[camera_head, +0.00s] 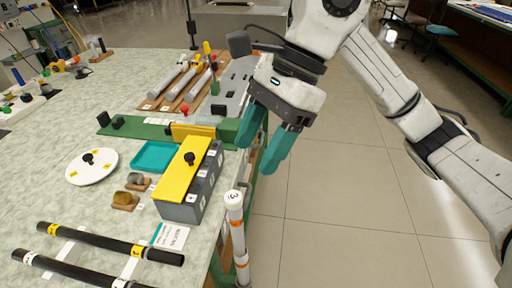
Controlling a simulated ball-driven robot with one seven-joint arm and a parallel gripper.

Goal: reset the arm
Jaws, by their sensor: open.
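My gripper (266,147) is at the upper middle of the head view, near the table's right edge. Its two teal fingers are apart and point down, with nothing seen between them. My white arm reaches to it from the right side of the picture. The gripper is close to the green and grey fixture on the table; I cannot tell whether it touches it.
The speckled table (60,190) fills the left. Near its right edge are a grey box with a yellow lid (177,172), a teal tray (155,157) and a white post (235,225). Black rods (110,243) lie in front. Open floor (335,220) is at the right.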

